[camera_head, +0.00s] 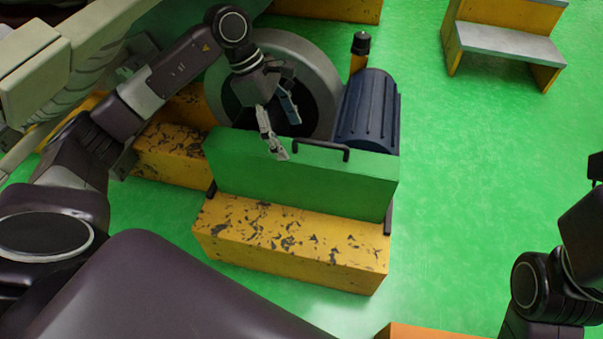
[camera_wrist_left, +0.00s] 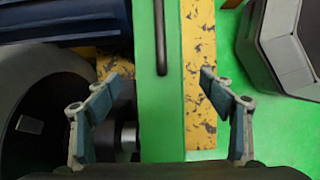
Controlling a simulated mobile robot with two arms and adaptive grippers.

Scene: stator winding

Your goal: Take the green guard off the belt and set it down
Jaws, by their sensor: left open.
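The green guard (camera_head: 300,175) is a long box with a dark bar handle (camera_head: 321,149) on top. It stands upright behind a worn yellow block, in front of a large grey wheel (camera_head: 318,65) and a blue ribbed motor (camera_head: 368,112). I cannot make out the belt. My left gripper (camera_head: 283,132) is open above the guard's back edge, left of the handle. In the left wrist view, the guard (camera_wrist_left: 162,120) runs between the spread fingers (camera_wrist_left: 163,92), touching neither, and the handle (camera_wrist_left: 160,38) lies ahead of them. My right gripper is out of view.
The chipped yellow block (camera_head: 290,245) is in front of the guard. A yellow step with grey treads (camera_head: 510,42) stands at the back right. The green floor (camera_head: 470,180) right of the machine is clear. An orange surface (camera_head: 430,331) shows at the bottom edge.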

